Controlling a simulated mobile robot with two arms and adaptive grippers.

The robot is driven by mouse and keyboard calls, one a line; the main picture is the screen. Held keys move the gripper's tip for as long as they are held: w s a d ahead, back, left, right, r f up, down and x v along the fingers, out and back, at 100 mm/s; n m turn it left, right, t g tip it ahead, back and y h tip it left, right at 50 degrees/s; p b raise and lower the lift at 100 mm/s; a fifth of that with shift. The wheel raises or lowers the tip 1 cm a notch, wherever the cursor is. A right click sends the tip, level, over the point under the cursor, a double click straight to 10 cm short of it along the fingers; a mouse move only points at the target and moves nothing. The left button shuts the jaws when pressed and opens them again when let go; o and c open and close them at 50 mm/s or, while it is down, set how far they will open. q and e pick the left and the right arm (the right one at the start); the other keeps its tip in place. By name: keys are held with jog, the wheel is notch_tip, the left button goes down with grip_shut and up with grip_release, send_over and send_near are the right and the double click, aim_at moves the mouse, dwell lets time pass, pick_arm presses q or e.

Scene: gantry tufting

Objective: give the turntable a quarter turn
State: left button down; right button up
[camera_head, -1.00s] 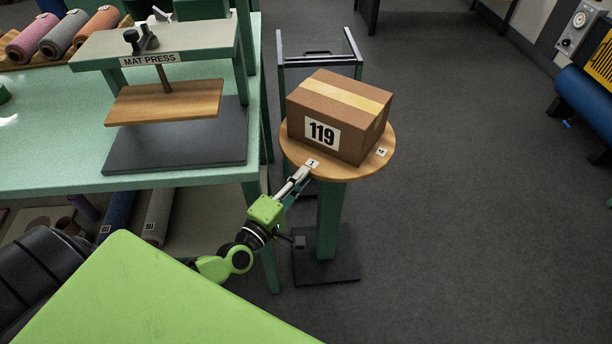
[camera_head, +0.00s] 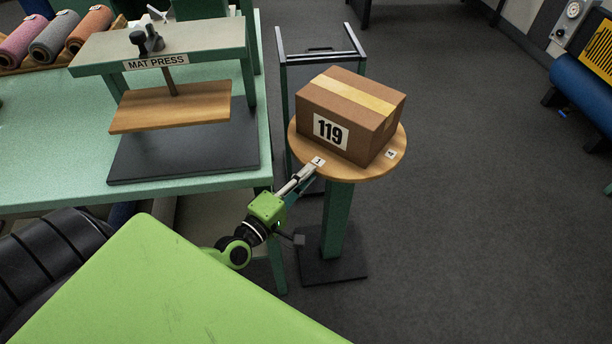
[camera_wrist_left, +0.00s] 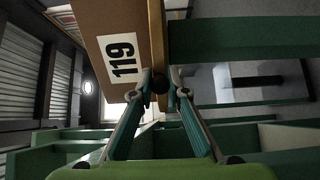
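The turntable (camera_head: 345,172) is a round wooden disc on a green post, with number tags 1 (camera_head: 318,161) and 4 (camera_head: 391,154) on its top. A brown taped box (camera_head: 380,128) marked 119 sits on it. My left gripper (camera_head: 314,168) is at the disc's near left rim, by tag 1. In the left wrist view the disc (camera_wrist_left: 157,40) is edge-on and my left fingers (camera_wrist_left: 161,82) close on its two faces, with a dark round piece between them. The box (camera_wrist_left: 110,25) is beside the left finger. My right gripper is out of view.
A green table (camera_head: 60,165) with the mat press (camera_head: 165,62) and several rolls (camera_head: 55,38) stands left of the turntable. A dark-framed stand (camera_head: 320,58) is right behind it. The floor to the right is clear up to a blue roll (camera_head: 585,95).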

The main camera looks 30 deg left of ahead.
pick_arm(q)
jog(key=c, duration=1.9)
grip_release()
jog(key=s, duration=0.4)
jog(key=s+a, duration=0.1)
jog(key=s, duration=0.7)
jog(key=shift+a, duration=0.2)
